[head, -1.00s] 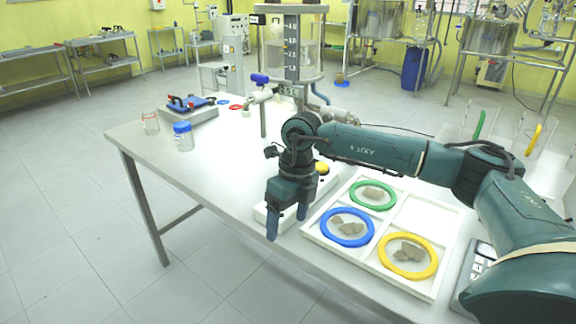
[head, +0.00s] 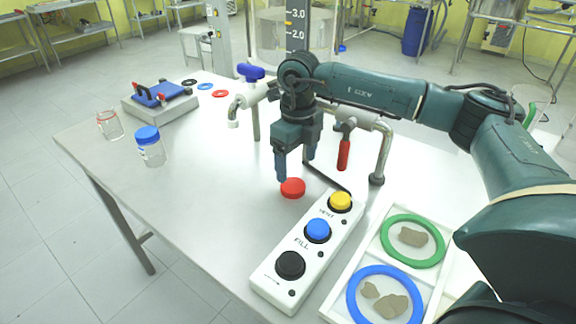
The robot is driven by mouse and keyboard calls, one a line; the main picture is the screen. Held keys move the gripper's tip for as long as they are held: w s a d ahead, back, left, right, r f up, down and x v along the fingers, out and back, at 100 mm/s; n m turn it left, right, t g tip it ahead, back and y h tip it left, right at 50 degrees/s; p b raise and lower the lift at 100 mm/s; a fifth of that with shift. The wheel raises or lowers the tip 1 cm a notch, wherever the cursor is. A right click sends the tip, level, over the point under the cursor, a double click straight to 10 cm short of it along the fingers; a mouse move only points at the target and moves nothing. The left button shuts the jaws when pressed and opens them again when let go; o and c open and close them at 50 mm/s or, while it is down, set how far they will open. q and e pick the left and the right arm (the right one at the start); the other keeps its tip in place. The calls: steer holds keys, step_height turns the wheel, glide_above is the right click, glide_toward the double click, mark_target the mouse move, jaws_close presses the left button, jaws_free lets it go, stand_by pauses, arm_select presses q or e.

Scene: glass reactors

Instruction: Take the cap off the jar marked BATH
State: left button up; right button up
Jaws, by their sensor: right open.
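A clear jar (head: 153,153) with a blue cap (head: 147,134) stands upright at the left of the table. Its cap is on, and any marking is too small to read. An open clear jar (head: 110,126) with a red rim stands to its left. A red round cap-like piece (head: 292,188) lies on the table. My right gripper (head: 296,168) points down, open and empty, just above and behind this red piece, well to the right of both jars. I cannot tell whether a finger touches the red piece. My left gripper is out of view.
A white button box (head: 277,271) stands in front of my right gripper. A white tray (head: 375,243) with ringed dishes is at the lower right. A metal pipe with a red-handled valve (head: 343,155) is close behind. A blue clamp device (head: 160,95) sits beyond the jars.

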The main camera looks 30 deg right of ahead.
mark_target(294, 185)
steer(key=shift+w+d, duration=0.1)
steer(key=shift+w, duration=0.25)
steer(key=shift+w+f, duration=0.15)
step_height(294, 185, down, 2)
steer(key=shift+f, duration=0.2)
steer(key=shift+w+f+p, duration=0.1)
steer(key=shift+f+p, duration=0.45)
steer(key=shift+f, duration=1.8)
steer(key=c, duration=1)
